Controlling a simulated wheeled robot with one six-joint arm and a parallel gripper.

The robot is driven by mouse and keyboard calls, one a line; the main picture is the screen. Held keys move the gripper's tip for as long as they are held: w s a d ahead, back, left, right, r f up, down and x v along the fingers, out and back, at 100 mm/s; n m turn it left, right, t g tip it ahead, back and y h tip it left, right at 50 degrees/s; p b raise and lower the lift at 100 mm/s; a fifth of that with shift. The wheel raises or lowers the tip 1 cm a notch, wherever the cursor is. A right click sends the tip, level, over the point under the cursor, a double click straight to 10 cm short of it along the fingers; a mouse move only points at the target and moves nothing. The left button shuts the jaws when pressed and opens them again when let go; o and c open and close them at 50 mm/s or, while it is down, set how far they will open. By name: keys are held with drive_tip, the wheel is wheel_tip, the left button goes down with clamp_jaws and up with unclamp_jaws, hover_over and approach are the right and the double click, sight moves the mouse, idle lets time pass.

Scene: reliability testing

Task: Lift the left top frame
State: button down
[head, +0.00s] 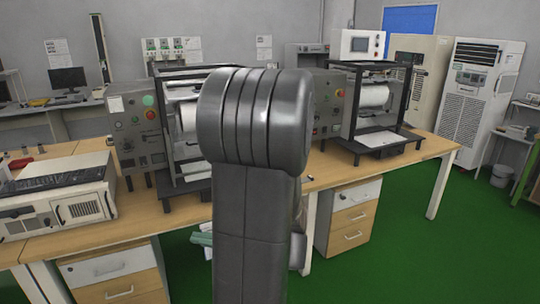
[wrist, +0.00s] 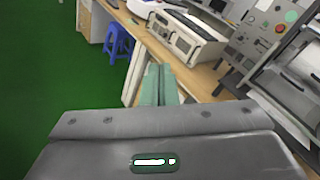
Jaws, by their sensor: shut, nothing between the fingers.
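The left machine's black top frame (head: 185,73) stands upright over its white roller, beside a grey control box (head: 140,130) on the wooden table. My own arm covers its right part in the head view. In the wrist view the machine's dark frame (wrist: 288,42) is cut off at the right edge. My gripper (wrist: 158,68) has two teal fingers close together, shut and empty, pointing away toward the table's edge. In the head view its teal fingers (head: 200,238) show left of my arm, below the tabletop level and well away from the frame.
A similar machine with a black frame (head: 385,66) stands on the right of the table (head: 330,165). A beige instrument (head: 60,195) sits at the left front. Drawer units (head: 350,215) stand below. A blue stool (wrist: 118,42) stands on the open green floor.

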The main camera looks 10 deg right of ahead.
drive_tip(key=w+d+r+m+t+b, duration=0.2)
drive_tip(key=w+d+r+m+t, duration=0.2)
drive_tip(key=w+d+m+t, duration=0.3)
drive_tip(key=w+d+t, duration=0.3)
drive_tip(key=d, duration=0.2)
drive_tip(key=shift+w+m+h, duration=0.25)
drive_tip(key=shift+m+h, duration=0.05)
